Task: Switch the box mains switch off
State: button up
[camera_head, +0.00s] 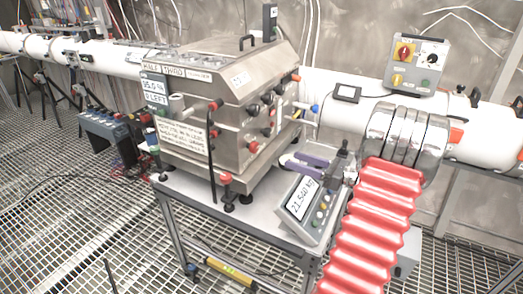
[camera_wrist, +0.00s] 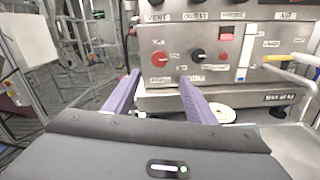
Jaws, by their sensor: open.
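The steel box (camera_head: 230,110) stands on a wheeled table, with knobs and fittings on its right-hand face. The small labels are too blurred to tell which is the mains switch. My gripper (camera_head: 308,162) has purple fingers and is at the box's right side, above the table; in the wrist view it is open (camera_wrist: 158,80) and empty, its fingers pointing at the panel below the red and black knobs.
A scale display (camera_head: 304,200) sits on the table (camera_head: 255,222) just below my gripper. A wall control box (camera_head: 416,65) with a red-and-yellow rotary knob hangs by the white pipe (camera_head: 480,125). A yellow-ended handle (camera_wrist: 305,57) sticks out at the panel's right.

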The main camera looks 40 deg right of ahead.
aim_at(257, 148)
jog(key=shift+w+a, duration=0.15)
jog(key=x, duration=1.3)
jog(key=shift+w, duration=0.3)
jog(key=shift+c, duration=0.2)
jog(key=c, duration=0.9)
jog(key=shift+c, duration=0.5)
